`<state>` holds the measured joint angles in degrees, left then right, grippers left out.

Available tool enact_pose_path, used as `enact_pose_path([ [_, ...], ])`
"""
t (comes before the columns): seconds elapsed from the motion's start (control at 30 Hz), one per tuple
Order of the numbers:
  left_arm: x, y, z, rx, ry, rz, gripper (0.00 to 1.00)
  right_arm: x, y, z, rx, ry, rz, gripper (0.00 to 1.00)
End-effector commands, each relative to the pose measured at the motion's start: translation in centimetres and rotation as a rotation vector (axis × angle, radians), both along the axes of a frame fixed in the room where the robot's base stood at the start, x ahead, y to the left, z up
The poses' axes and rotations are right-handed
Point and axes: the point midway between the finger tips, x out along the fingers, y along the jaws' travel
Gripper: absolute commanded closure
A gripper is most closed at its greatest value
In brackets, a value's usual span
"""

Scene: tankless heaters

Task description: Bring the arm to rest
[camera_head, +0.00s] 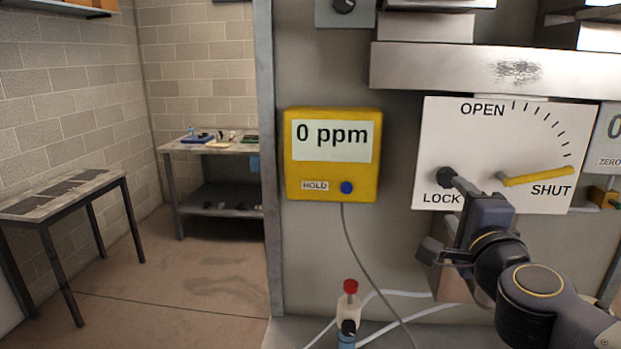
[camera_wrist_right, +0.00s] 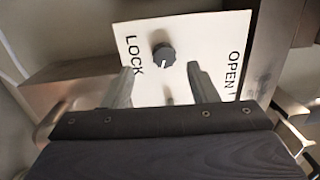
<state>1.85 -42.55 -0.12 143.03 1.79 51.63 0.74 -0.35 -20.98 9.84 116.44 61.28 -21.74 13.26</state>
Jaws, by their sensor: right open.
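My right gripper (camera_head: 480,184) is in front of a white panel (camera_head: 500,130) marked OPEN, SHUT and LOCK. In the right wrist view its two fingers (camera_wrist_right: 160,70) are spread, with nothing between them. A dark round knob (camera_head: 445,177) sits by the word LOCK; it also shows in the wrist view (camera_wrist_right: 163,55), just beyond the fingertips. I cannot tell whether a finger touches it. A yellow lever (camera_head: 538,177) lies by the word SHUT. The gripper body hides the panel's lower edge. My left gripper is not in view.
A yellow meter (camera_head: 333,190) reading 0 ppm hangs left of the panel. A red-capped bottle (camera_head: 349,310) and hoses are below it. A metal beam (camera_head: 490,68) runs above the panel. A table (camera_head: 60,192) and a bench (camera_head: 215,147) stand at the left, with open floor between.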

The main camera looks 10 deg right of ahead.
Motion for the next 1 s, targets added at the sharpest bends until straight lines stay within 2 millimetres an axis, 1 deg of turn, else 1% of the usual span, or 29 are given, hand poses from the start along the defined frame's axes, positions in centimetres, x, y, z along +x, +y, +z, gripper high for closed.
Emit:
enact_pose_path([
  [0.07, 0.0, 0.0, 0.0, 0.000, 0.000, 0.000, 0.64, -0.9, 1.7, -1.3, -0.115, 0.031, 0.098, 0.47],
  [0.17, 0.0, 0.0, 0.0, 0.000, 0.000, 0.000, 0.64, -3.2, 5.0, -5.1, -0.342, 0.126, 0.297, 0.47],
  [0.2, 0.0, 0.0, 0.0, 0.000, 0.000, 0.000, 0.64, -4.6, 6.4, -7.5, -0.441, 0.183, 0.391, 0.47],
  [0.27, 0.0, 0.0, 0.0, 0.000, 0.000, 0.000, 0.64, -6.9, 8.0, -11.2, -0.575, 0.278, 0.522, 0.47],
  [0.3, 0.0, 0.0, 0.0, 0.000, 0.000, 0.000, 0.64, -8.5, 8.7, -13.7, -0.653, 0.342, 0.602, 0.47],
  [0.37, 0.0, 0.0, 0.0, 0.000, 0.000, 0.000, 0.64, -11.0, 9.3, -17.2, -0.753, 0.437, 0.709, 0.47],
  [0.4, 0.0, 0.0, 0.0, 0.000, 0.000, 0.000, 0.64, -12.7, 9.4, -19.4, -0.809, 0.499, 0.775, 0.47],
  [0.5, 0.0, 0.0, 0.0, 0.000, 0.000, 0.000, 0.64, -16.4, 9.3, -23.7, -0.912, 0.636, 0.907, 0.47],
  [0.53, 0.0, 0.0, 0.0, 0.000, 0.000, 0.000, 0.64, -17.4, 9.2, -24.7, -0.933, 0.671, 0.940, 0.47],
  [0.6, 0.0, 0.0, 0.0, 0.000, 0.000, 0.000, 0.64, -19.2, 8.9, -26.5, -0.973, 0.738, 0.998, 0.47],
  [0.7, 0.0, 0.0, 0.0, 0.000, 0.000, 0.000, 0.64, -20.8, 8.6, -27.9, -1.005, 0.795, 1.047, 0.47],
  [0.8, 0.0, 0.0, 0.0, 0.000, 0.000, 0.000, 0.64, -21.4, 8.4, -28.3, -1.015, 0.817, 1.065, 0.47],
  [1.0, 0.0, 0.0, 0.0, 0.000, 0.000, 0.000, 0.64, -21.3, 8.5, -28.3, -1.014, 0.816, 1.065, 0.47],
])
